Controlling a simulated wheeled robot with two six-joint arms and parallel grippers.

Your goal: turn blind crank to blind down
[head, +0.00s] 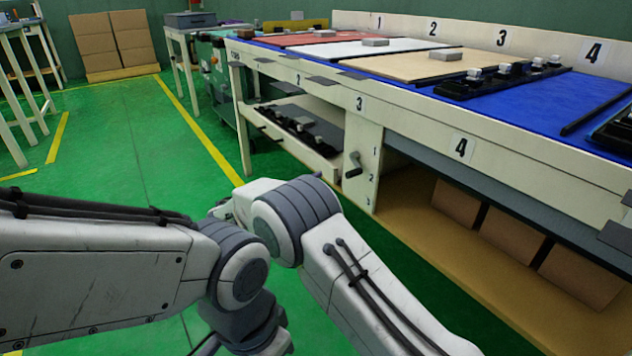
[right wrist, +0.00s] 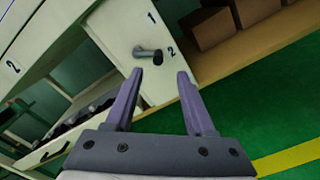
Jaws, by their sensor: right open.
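The crank (head: 353,167) is a dark handle on the cream end panel (head: 361,150) under the workbench, beside small numbers 1 and 2. It also shows in the right wrist view (right wrist: 150,57), with a grey arm and a dark knob. My right gripper (right wrist: 160,72) is open, with its two purple fingers pointing at the panel. The crank appears beyond and between the fingertips, and no grip on it shows. In the head view my right gripper is mostly hidden behind my arm links. My left gripper is not in view. I cannot make out a blind for certain.
The workbench (head: 400,97) carries coloured mats, with clips on the blue mat (head: 540,105). A drawer-like tray (head: 290,125) with dark parts sits left of the crank. Cardboard boxes (head: 510,235) stand on the lower shelf. The green floor (head: 120,130) is clear at left.

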